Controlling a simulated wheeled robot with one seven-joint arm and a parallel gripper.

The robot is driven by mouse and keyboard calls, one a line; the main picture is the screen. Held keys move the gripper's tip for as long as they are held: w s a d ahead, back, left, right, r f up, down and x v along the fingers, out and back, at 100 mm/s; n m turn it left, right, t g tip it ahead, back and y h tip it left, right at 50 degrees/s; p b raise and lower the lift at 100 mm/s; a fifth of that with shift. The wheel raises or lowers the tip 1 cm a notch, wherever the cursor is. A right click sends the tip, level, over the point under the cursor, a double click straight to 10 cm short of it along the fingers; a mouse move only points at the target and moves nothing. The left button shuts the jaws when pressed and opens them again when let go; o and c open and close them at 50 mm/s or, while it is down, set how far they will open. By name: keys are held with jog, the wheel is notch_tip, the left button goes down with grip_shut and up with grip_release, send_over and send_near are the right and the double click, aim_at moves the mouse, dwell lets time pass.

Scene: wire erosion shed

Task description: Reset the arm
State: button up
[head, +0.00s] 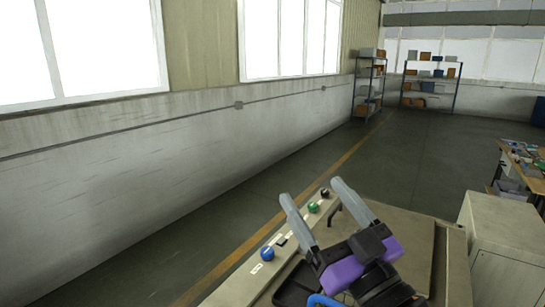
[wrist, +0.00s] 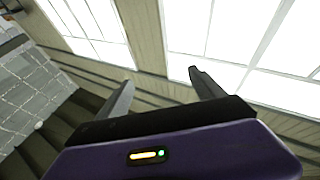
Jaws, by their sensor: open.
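My gripper (head: 317,211) shows in the lower middle of the head view, with its two grey fingers spread apart and nothing between them. It is raised in front of a beige machine top and its control strip. In the wrist view my gripper (wrist: 160,92) also shows open and empty, pointing at the wall and bright windows. The purple wrist body fills the bottom of that view.
A control strip (head: 290,243) carries a blue knob (head: 267,253), a green knob (head: 312,207) and a black knob (head: 325,193). A pale cabinet (head: 505,250) stands at right, a cluttered table (head: 522,165) beyond it. Shelves (head: 430,87) stand far back. The floor at left is clear.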

jog(key=s+d+f+m+t+h+b, duration=0.1)
jog(key=s+d+f+m+h, duration=0.5)
jog(key=f, duration=0.3)
jog(key=s+d+f+m+h+b, duration=0.2)
jog(key=s+d+f+m+h, duration=0.35)
jog(key=s+f, duration=0.35)
jog(key=s+f+n+g+b, duration=0.1)
jog(key=s+f+n+g, duration=0.1)
jog(key=s+f, duration=0.7)
jog(key=s+d+f+n+g+y+b, duration=0.1)
jog(key=s+f+n+g+b, duration=0.1)
jog(key=s+f, duration=0.8)
jog(key=s+n+g, duration=0.1)
jog(key=s+g, duration=0.1)
jog(key=s, duration=0.3)
jog(key=shift+d+g, duration=0.15)
jog(key=shift+g, duration=0.15)
jog(key=shift+y, duration=0.25)
jog(key=shift+c, duration=0.5)
